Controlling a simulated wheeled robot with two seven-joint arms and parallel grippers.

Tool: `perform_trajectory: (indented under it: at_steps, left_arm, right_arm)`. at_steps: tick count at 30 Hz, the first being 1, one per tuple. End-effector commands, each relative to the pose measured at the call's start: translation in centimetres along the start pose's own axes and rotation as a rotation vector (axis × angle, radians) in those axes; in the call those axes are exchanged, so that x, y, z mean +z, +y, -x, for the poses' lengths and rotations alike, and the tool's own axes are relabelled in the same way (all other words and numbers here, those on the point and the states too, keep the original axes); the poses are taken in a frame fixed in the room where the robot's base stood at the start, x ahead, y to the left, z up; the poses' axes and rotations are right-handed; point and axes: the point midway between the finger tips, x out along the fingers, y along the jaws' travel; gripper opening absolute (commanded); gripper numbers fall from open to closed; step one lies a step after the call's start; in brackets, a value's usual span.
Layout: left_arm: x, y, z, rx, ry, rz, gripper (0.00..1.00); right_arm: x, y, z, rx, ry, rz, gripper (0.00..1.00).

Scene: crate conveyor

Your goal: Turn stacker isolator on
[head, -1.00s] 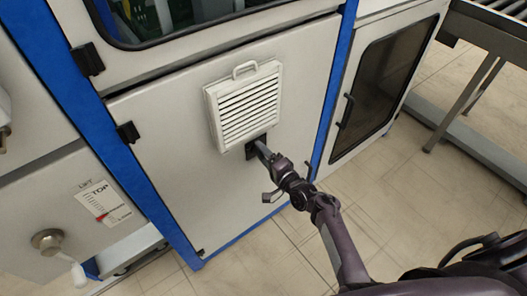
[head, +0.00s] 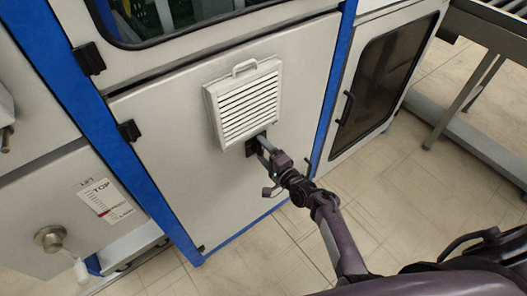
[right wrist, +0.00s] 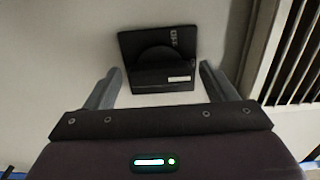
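The stacker isolator (right wrist: 160,62) is a black square plate with a round dark knob and a small pale label, on the pale cabinet panel. It fills the top middle of the right wrist view. In the head view, only part of the black plate (head: 252,148) shows, just under the white louvred vent. My right gripper (right wrist: 160,84) is open, one finger on each side of the isolator's lower part, with nothing between them clearly gripped. In the head view, the right gripper (head: 263,146) reaches to the panel at the isolator and partly hides it. My left gripper is out of view.
The white vent (head: 246,103) with a handle sits right above the isolator. Blue frame posts (head: 335,85) edge the panel. A lift gauge and crank (head: 52,240) are at the lower left, a dark-windowed door (head: 385,85) at the right. Tiled floor (head: 400,215) is clear.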

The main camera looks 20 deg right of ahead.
Motion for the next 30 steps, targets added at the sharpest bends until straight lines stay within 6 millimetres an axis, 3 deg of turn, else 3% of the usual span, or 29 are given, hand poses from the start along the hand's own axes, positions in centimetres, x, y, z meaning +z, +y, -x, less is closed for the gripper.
perform_trajectory:
  at_steps: [11,21,30]
  left_arm:
    - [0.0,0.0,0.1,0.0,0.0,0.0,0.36]
    - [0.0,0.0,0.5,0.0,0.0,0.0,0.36]
    - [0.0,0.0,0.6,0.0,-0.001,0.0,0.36]
  right_arm:
    - [0.0,0.0,0.5,0.001,0.0,0.0,0.82]
    - [0.0,0.1,6.0,0.002,0.0,0.0,0.82]
    - [0.0,0.0,7.8,0.0,0.0,0.001,0.82]
